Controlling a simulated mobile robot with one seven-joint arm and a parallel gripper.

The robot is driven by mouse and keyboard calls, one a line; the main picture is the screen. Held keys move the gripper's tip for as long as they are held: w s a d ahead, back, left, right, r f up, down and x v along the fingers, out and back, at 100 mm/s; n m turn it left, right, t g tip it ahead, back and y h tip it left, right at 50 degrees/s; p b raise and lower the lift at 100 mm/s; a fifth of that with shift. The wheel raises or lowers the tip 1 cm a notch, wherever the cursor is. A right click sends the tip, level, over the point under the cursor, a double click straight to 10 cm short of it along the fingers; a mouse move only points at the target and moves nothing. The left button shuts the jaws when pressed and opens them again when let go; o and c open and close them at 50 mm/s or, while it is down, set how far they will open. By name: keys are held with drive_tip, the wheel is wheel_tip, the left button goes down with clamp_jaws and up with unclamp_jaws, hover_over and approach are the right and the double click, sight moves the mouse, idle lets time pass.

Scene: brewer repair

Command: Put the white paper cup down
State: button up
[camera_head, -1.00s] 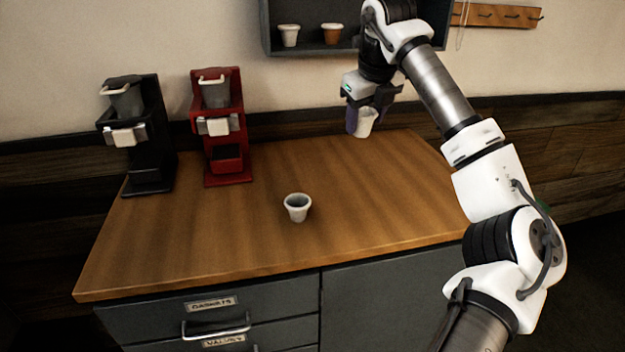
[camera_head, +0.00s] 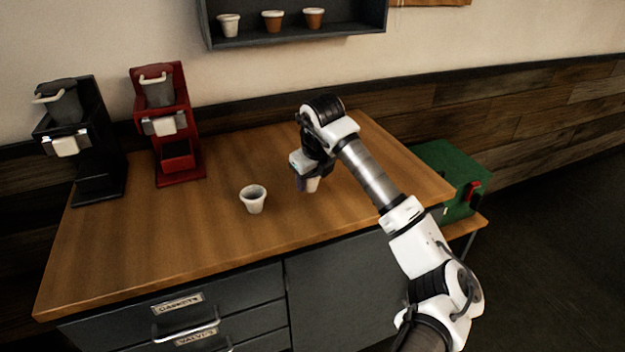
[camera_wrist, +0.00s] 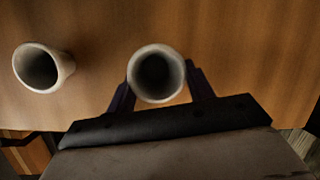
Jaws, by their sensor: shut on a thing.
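My gripper (camera_wrist: 158,88) is shut on a white paper cup (camera_wrist: 156,72), with one finger on each side of it. In the head view the held cup (camera_head: 312,185) shows only in part under my gripper (camera_head: 305,180), low over the right part of the wooden counter. I cannot tell whether its base touches the counter. A second white cup (camera_head: 253,200) stands upright on the counter to the left. It also shows at the left of the wrist view (camera_wrist: 42,67), apart from the held cup.
A red brewer (camera_head: 180,150) and a black brewer (camera_head: 85,165) stand at the counter's back left. A wall shelf (camera_head: 350,22) holds one white and two brown cups. A green box (camera_head: 440,165) stands beyond the counter's right end. The counter (camera_head: 150,235) is clear in front.

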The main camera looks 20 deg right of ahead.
drive_tip(key=shift+f, duration=0.95)
drive_tip(key=o, duration=0.9)
drive_tip(key=shift+f, duration=0.1)
drive_tip(key=shift+o, duration=0.2)
drive_tip(key=b+v, duration=0.2)
drive_tip(key=v, duration=1)
